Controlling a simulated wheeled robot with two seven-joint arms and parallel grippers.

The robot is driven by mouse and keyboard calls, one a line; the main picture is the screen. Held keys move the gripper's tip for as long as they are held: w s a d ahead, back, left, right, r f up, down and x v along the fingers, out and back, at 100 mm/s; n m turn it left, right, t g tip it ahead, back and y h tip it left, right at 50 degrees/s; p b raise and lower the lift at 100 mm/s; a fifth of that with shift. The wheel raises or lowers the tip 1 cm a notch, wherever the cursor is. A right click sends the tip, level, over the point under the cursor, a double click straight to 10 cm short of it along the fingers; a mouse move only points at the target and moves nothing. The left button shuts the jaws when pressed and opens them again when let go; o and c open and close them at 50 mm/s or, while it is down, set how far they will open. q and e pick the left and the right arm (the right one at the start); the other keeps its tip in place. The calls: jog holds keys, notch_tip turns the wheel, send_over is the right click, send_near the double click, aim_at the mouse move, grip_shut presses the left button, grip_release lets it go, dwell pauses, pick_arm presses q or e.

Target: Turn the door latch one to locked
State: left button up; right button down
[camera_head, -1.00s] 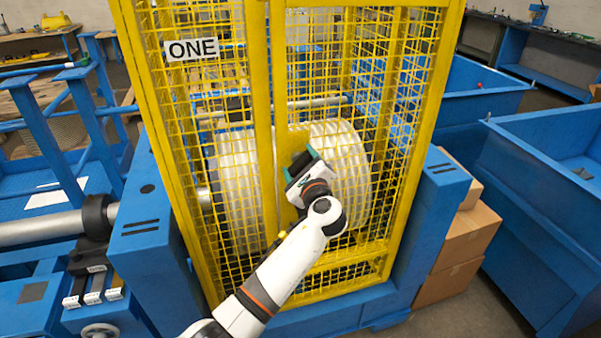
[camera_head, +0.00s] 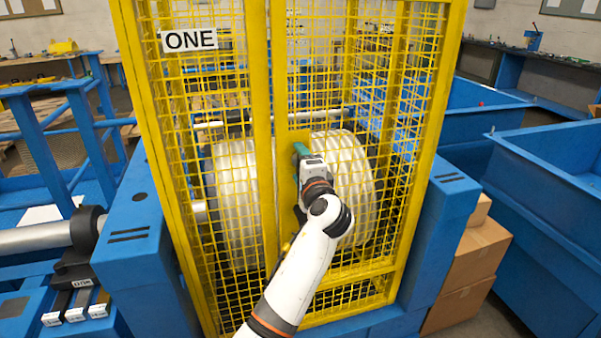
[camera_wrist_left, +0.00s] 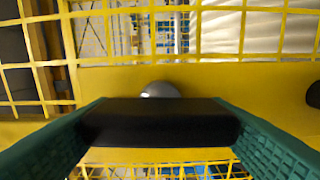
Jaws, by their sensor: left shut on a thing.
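The yellow mesh door (camera_head: 263,130) carries a white sign reading ONE (camera_head: 190,40). My left gripper (camera_head: 301,152) is at the yellow plate (camera_head: 290,185) on the door, with its green fingers towards it. In the left wrist view the black latch handle (camera_wrist_left: 160,122) lies across between the two green fingers, and my left gripper (camera_wrist_left: 160,130) is shut on it. A round silver boss (camera_wrist_left: 160,89) shows just behind the handle on the yellow plate. In the head view the gripper hides the handle. My right gripper is not in view.
A large pale ribbed drum (camera_head: 235,200) sits behind the mesh. Blue machine housings (camera_head: 437,205) flank the cage. Cardboard boxes (camera_head: 468,255) and blue bins (camera_head: 555,180) stand at the right. A metal shaft (camera_head: 35,238) lies at the left.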

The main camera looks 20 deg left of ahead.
pick_arm(q)
jog(key=shift+n, duration=0.3)
jog(key=o, duration=1)
